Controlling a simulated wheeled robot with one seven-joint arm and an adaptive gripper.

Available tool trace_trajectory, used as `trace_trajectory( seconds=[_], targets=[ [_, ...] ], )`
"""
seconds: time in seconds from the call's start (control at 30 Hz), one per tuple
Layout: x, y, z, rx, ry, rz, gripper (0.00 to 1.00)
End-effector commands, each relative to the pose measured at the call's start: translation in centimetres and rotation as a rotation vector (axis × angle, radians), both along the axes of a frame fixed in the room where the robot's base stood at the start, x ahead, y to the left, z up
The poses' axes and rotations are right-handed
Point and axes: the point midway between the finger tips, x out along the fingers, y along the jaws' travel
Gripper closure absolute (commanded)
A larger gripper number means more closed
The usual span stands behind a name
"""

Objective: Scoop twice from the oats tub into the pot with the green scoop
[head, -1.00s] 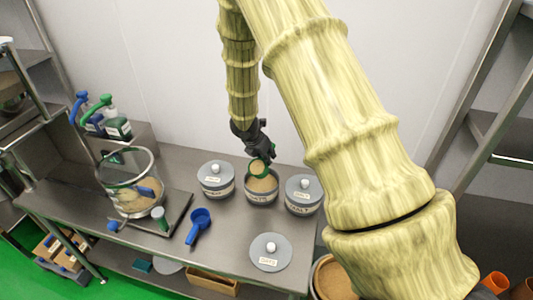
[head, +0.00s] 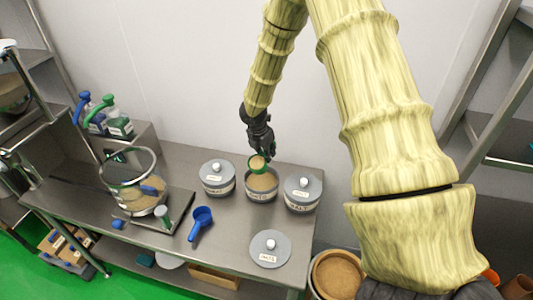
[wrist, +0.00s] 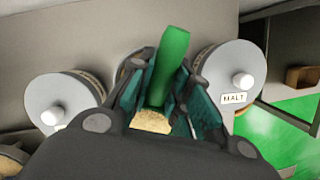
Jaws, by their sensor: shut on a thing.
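My gripper (head: 262,150) is shut on the handle of the green scoop (head: 252,168). Tan oats fill the scoop's bowl, which is just above the rear rim of the open oats tub (head: 262,196). Whether bowl and rim touch is unclear. The tub holds tan grain. In the wrist view the green handle (wrist: 173,58) stands between the fingers, with a tan patch of oats below it. The large clear pot (head: 128,172) is on the bench at left, with tan contents and something blue in or behind it. The OATS lid (head: 270,249) lies flat in front of the tub.
Lidded tubs flank the oats tub: one left (head: 217,178), and the malt tub (head: 302,194) right. A blue scoop (head: 201,222) lies between pot and tubs. Green- and blue-topped bottles (head: 118,124) stand behind the pot. Bare bench is left of the lid.

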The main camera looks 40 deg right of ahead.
Motion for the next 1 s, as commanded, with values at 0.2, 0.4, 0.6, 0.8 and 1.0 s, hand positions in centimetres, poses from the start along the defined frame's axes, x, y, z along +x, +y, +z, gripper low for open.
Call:
trace_trajectory(
  seconds=[0.2,0.4,0.6,0.8,1.0],
  targets=[
    [0.0,0.0,0.4,0.059,0.016,-0.002,1.00],
    [0.0,0.0,0.8,0.117,0.032,-0.002,1.00],
    [0.0,0.0,1.2,0.178,0.052,-0.002,1.00],
    [0.0,0.0,1.7,0.245,0.070,-0.002,1.00],
    [0.0,0.0,2.2,0.313,0.092,-0.002,1.00]
  ],
)
